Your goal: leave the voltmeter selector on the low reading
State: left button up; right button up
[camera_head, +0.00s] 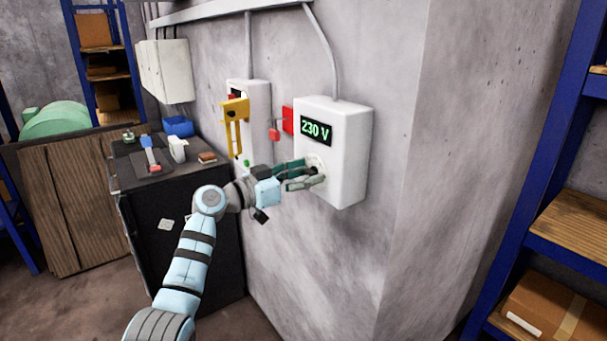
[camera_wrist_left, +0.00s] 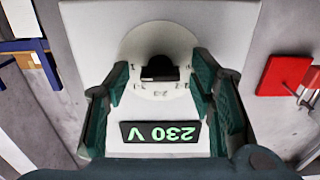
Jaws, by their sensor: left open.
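The voltmeter is a white wall box (camera_head: 346,150) whose dark display (camera_head: 317,130) reads 230 V in green. In the left wrist view the same display (camera_wrist_left: 160,133) appears upside down. My left gripper (camera_head: 312,174) is at the dial, below the display. Its green fingers are open, one on each side of the knob, with visible gaps to it in the left wrist view. In the head view the fingers partly hide the dial. My right gripper is not seen.
A dark cabinet (camera_head: 190,235) with small items on top stands further left. Blue shelving (camera_head: 530,170) stands at the right.

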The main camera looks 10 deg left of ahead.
pick_arm(q)
jog(key=shift+c, duration=0.4)
jog(key=c, duration=1.1)
